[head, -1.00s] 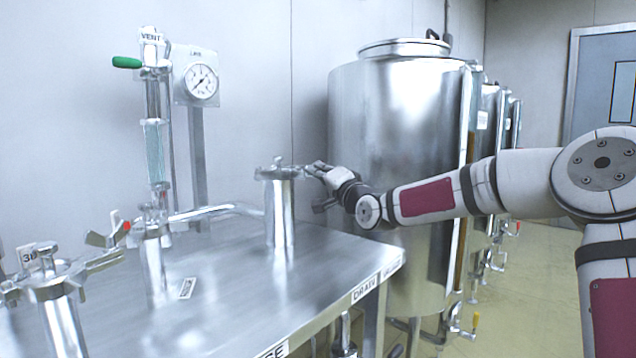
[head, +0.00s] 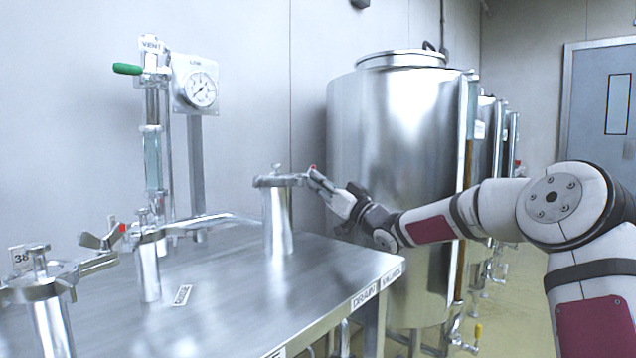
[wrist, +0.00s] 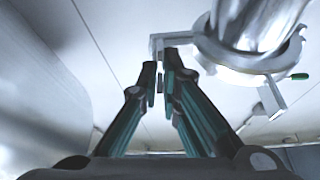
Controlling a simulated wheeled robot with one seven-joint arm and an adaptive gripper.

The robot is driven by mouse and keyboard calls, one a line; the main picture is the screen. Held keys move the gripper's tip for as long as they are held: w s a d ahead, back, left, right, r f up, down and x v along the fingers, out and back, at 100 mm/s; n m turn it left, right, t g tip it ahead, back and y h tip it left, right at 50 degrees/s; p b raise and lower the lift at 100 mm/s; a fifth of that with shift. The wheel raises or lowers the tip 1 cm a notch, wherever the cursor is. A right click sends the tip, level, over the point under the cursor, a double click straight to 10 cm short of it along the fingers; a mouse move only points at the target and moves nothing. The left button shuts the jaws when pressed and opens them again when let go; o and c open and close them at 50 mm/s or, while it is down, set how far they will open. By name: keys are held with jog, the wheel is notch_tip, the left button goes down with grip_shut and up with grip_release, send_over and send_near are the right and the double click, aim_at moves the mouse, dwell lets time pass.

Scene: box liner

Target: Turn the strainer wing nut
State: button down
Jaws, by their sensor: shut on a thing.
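The strainer (head: 278,222) is an upright metal cylinder on the steel table, with a clamp ring around its top. My gripper (head: 314,176) is at the right end of that clamp, its fingers angled up and left. A small red mark shows by the fingertips, where the wing nut sits; the nut is mostly hidden by the fingers. In the wrist view, my gripper (wrist: 163,68) has its fingertips close together at the clamp's end, and the clamp ring (wrist: 235,62) circles the cylinder on the right.
Another clamped cylinder (head: 50,325) stands at the table's front left, near a winged, red-marked fitting (head: 98,241). A sight glass (head: 153,160) and pressure gauge (head: 200,90) stand behind. A large steel tank (head: 395,140) is close behind my gripper. The table's (head: 235,310) front middle is clear.

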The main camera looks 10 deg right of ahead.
jog(key=shift+d+n+g+y, duration=0.1)
jog(key=shift+n+g+y, duration=0.6)
jog(key=shift+n, duration=1)
jog(key=c, duration=1.8)
grip_release()
jog(key=v, duration=1.2)
jog(key=shift+w+f, duration=0.15)
jog(key=shift+f, duration=0.1)
